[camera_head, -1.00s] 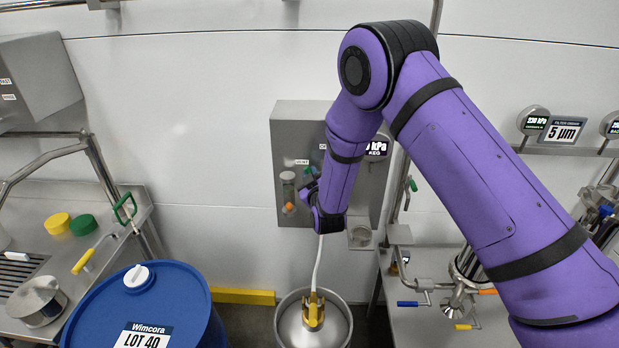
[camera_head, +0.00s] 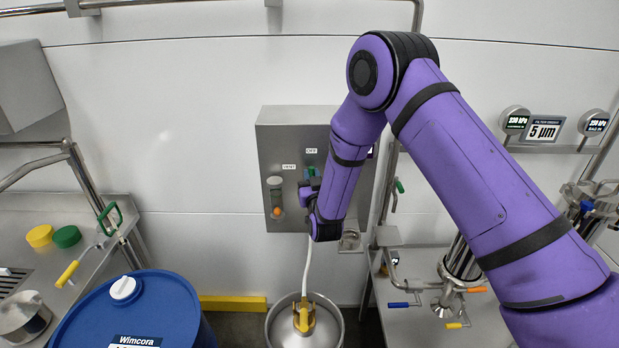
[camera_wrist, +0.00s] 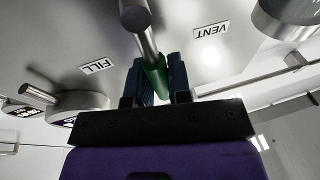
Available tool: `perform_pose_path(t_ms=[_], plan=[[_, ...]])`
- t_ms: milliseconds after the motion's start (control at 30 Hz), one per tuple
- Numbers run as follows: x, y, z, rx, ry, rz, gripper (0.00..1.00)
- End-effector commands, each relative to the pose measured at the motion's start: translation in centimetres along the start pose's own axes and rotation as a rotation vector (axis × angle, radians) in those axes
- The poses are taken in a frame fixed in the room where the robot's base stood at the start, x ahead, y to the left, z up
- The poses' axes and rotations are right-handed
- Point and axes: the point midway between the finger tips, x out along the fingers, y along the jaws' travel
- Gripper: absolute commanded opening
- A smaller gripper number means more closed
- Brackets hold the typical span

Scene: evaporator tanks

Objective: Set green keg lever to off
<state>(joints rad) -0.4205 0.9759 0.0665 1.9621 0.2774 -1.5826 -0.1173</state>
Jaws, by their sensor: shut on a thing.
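The keg lever has a metal shaft (camera_wrist: 141,28) and a green grip (camera_wrist: 154,80), seen between my fingers in the wrist view. My gripper (camera_wrist: 160,82) is shut on the green grip, with one dark finger on each side. An OFF label (camera_head: 311,150) is above the gripper. FILL (camera_wrist: 97,67) and VENT (camera_wrist: 211,31) labels flank the lever in the wrist view. My arm hides the panel's right part.
A keg with a yellow coupler (camera_head: 304,316) and pale hose stands below the panel. A blue drum (camera_head: 170,300) is at lower left, beside a steel counter (camera_head: 110,205). A pipe and valve bench (camera_head: 400,300) is at right, partly behind my arm.

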Motion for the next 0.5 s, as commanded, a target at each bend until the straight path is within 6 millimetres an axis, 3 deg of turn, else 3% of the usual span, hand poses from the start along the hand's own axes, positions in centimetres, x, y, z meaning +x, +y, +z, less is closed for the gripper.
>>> perform_pose_path(t_ms=[400,433,500], plan=[[-0.16,0.03,0.21,0.006,-0.005,0.001,0.00],[-0.16,0.03,0.21,0.006,-0.005,0.001,0.23],[-0.15,0.03,0.19,0.006,-0.004,0.001,0.39]])
